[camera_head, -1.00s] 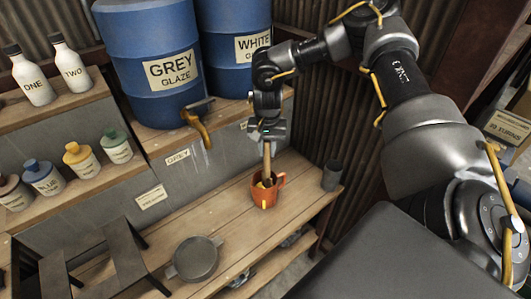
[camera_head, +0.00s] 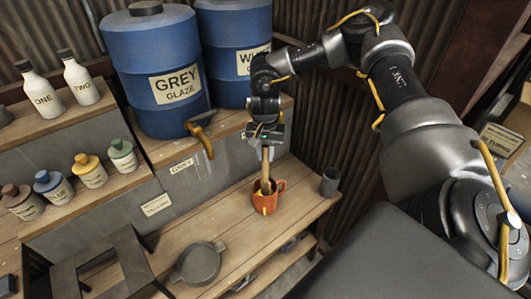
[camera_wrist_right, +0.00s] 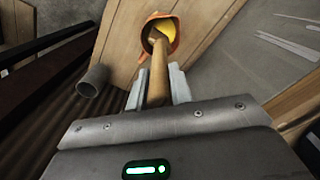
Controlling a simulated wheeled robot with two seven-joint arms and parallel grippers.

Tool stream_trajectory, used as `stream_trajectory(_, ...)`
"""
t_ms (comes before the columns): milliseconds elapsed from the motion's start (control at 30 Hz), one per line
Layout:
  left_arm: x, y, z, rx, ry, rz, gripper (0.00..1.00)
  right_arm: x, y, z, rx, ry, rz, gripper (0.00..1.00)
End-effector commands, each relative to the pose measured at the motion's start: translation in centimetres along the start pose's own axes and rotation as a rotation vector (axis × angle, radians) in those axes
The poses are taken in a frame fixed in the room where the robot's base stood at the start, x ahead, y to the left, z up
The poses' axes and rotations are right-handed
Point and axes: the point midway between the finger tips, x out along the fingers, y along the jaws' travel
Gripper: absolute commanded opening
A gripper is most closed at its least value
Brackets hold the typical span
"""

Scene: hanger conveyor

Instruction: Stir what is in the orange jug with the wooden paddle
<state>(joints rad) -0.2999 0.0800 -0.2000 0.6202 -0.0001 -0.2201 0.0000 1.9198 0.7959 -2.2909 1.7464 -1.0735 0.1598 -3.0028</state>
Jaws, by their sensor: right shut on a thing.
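The orange jug (camera_head: 267,203) stands upright on the wooden bench, its handle to the right in the head view. The wooden paddle (camera_head: 265,163) stands nearly upright with its lower end inside the jug. My right gripper (camera_head: 265,147) is above the jug and shut on the paddle's upper part. In the right wrist view the paddle (camera_wrist_right: 157,75) runs from between the fingers into the jug (camera_wrist_right: 160,48), where something yellow shows inside. The paddle's lower tip is hidden in the jug. My left gripper is not in view.
A dark grey cup (camera_head: 330,182) stands right of the jug. A grey sieve-like pan (camera_head: 199,263) lies on the bench (camera_head: 238,238) to the left. Blue drums (camera_head: 155,70) with taps stand behind. Bottles line the left shelves. Bench space between pan and jug is clear.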

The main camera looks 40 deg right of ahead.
Motion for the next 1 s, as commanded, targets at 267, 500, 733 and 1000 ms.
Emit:
stream_trajectory(267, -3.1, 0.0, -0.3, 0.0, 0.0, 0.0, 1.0, -3.5, 0.0, 0.0, 0.0, 0.0, 0.0, 0.0)
stream_trajectory(500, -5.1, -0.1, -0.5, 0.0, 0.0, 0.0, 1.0, -6.0, 0.0, 0.0, 0.0, 0.0, -0.001, 0.0)
stream_trajectory(733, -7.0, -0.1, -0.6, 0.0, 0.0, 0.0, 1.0, -8.5, 0.0, 0.0, 0.0, 0.0, -0.001, 0.0)
stream_trajectory(1000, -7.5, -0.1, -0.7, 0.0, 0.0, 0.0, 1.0, -9.3, 0.0, 0.0, 0.0, -0.001, 0.0, 0.0)
